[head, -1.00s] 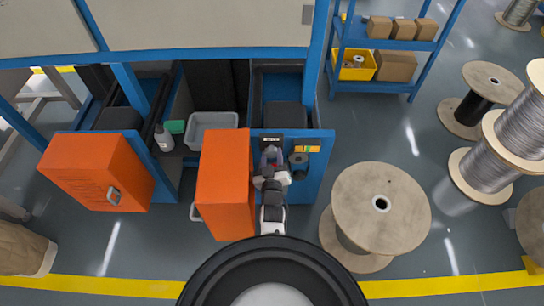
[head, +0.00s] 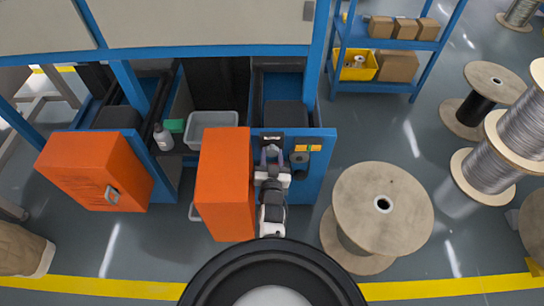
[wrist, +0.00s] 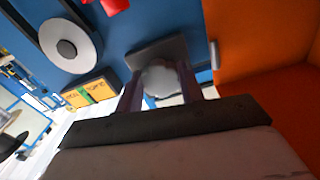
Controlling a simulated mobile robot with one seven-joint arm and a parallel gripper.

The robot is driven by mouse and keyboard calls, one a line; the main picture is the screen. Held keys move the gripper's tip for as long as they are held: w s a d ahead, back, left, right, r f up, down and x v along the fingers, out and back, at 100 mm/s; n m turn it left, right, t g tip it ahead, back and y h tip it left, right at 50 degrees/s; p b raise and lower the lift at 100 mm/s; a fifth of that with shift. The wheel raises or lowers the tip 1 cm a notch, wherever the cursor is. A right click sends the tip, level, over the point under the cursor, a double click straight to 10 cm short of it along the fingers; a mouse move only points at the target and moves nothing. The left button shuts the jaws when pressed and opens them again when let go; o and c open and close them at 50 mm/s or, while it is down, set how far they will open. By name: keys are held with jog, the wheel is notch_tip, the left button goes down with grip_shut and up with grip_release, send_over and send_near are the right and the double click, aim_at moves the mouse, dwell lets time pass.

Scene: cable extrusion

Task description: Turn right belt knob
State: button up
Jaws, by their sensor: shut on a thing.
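The right belt knob (wrist: 160,80) is a grey round knob on a dark square plate, fixed to the blue panel (head: 318,180). In the wrist view my gripper (wrist: 160,92) has its two fingers on either side of the knob, shut on it. In the head view my gripper (head: 272,156) reaches the panel just below the dark knob plate (head: 271,139). The knob itself is mostly hidden there by the gripper.
An orange cabinet door (head: 223,185) stands close on the left of my arm. A large wooden spool (head: 382,205) stands on the floor to the right.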

jog(key=shift+r, duration=0.1)
dwell(0.4)
jog(key=o, duration=1)
jog(key=shift+w, duration=0.1)
